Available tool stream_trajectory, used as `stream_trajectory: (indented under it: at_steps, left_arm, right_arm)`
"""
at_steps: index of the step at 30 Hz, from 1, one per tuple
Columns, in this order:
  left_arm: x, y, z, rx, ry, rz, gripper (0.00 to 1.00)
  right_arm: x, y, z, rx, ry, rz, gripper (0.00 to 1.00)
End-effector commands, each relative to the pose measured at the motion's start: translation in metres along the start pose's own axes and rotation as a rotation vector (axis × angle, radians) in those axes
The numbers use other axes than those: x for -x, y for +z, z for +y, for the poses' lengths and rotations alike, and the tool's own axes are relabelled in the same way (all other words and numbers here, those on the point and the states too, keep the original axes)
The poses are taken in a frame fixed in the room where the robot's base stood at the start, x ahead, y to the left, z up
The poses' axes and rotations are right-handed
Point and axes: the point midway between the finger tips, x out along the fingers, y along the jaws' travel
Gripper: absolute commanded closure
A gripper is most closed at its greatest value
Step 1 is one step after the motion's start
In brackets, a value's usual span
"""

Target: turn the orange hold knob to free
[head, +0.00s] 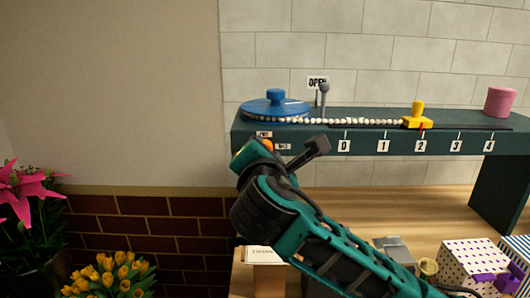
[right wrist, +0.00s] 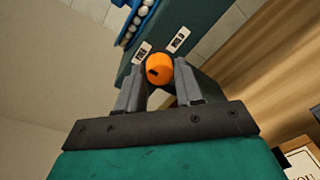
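The orange hold knob (right wrist: 158,68) is on the front face of the dark green bench, with a dark mark on its face. The FREE label (right wrist: 143,53) is at its upper left and the HOLD label (right wrist: 178,40) at its upper right in the right wrist view. I cannot tell which label the mark points to. My right gripper (right wrist: 159,82) is open, its grey fingers on either side of the knob; contact cannot be told. In the head view a little of the knob (head: 268,145) shows above my teal right wrist. My left gripper is not in view.
The green bench (head: 312,140) carries a blue wheel (head: 275,108), a string of white beads (head: 345,122), a yellow slider (head: 418,117) near 2 and a pink cylinder (head: 499,101). Flowers (head: 110,277) stand lower left. A dotted box (head: 468,262) sits lower right.

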Motion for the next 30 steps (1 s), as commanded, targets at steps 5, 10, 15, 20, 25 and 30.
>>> stream_trajectory:
  at_steps: [5,10,15,20,25,30]
  left_arm:
    - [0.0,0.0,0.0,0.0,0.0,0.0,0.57]
    - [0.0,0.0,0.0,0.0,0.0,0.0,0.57]
    - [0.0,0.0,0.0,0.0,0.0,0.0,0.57]
    - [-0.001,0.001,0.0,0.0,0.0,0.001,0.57]
    - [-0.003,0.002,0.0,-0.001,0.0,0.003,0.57]
    - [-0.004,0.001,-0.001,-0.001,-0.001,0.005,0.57]
  right_arm:
    - [0.0,0.0,0.0,-0.001,0.0,-0.001,0.46]
    - [0.0,0.001,0.0,-0.002,0.001,-0.002,0.42]
    - [0.002,0.001,0.001,-0.003,0.002,-0.002,0.42]
    - [0.02,0.0,0.001,-0.004,0.004,0.0,0.42]
    - [0.056,0.0,0.0,-0.005,0.004,0.002,0.42]
    - [0.093,0.0,0.001,-0.004,0.005,0.001,0.42]
